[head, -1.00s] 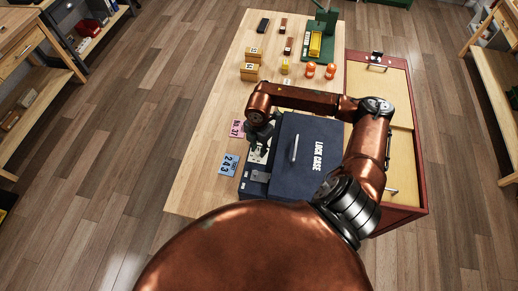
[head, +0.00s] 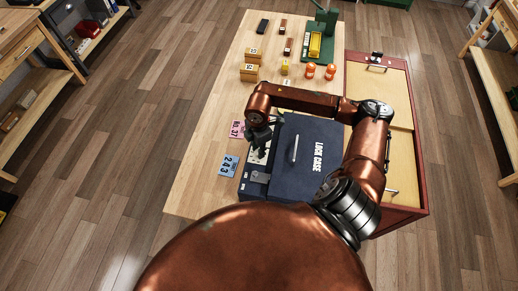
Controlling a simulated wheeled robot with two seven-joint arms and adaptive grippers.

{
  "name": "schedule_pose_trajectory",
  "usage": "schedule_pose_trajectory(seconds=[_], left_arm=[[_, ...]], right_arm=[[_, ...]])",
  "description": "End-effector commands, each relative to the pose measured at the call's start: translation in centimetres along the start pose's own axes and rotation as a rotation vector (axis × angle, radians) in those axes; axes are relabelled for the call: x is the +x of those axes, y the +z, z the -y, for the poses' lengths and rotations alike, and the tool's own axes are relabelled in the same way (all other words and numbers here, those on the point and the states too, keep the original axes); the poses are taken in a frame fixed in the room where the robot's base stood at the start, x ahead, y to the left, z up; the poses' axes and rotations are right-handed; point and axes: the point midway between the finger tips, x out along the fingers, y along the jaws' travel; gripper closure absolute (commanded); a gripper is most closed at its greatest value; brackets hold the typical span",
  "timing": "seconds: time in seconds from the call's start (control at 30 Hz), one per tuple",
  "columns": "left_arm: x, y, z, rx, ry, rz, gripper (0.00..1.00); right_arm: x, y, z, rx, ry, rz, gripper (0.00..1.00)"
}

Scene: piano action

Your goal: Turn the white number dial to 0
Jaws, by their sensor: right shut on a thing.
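The dark blue lock case (head: 318,165) lies on the table, with a handle and white lettering on its lid. A pale panel (head: 256,156) shows along its left side. My right gripper (head: 258,142) points down at the far end of this panel and is shut on what seems to be the white number dial, which the fingers hide. The dial's number cannot be read. A blue card reading 243 (head: 228,165) and a pink card reading No. 37 (head: 237,129) lie left of the case. My left gripper is not in view.
A red-framed tray (head: 410,195) stands right of the case. Wooden boxes (head: 249,72), orange pieces (head: 310,70) and a green press-like stand (head: 325,18) are farther back. The table's left strip (head: 195,175) is clear.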

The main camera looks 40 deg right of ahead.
Motion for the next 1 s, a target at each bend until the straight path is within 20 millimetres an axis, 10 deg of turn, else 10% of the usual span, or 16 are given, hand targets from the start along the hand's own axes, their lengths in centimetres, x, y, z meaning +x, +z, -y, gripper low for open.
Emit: schedule_pose_trajectory(seconds=[0.13, 0.17, 0.4, 0.77, 1.0], left_arm=[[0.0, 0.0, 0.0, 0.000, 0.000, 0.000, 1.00], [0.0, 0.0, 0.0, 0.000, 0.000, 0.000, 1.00], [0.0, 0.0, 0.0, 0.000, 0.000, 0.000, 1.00], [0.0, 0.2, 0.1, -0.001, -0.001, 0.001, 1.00], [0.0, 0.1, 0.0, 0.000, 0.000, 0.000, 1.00]], right_arm=[[-0.2, 0.0, -0.3, 0.002, 0.010, -0.001, 1.00], [-0.2, 0.0, -0.3, 0.001, 0.009, -0.001, 0.75], [-0.1, 0.0, -0.2, 0.000, 0.005, -0.001, 0.59], [-0.7, 0.0, -0.1, -0.001, 0.004, 0.000, 0.59], [-5.0, 0.1, -0.2, -0.001, 0.007, 0.001, 0.59]])
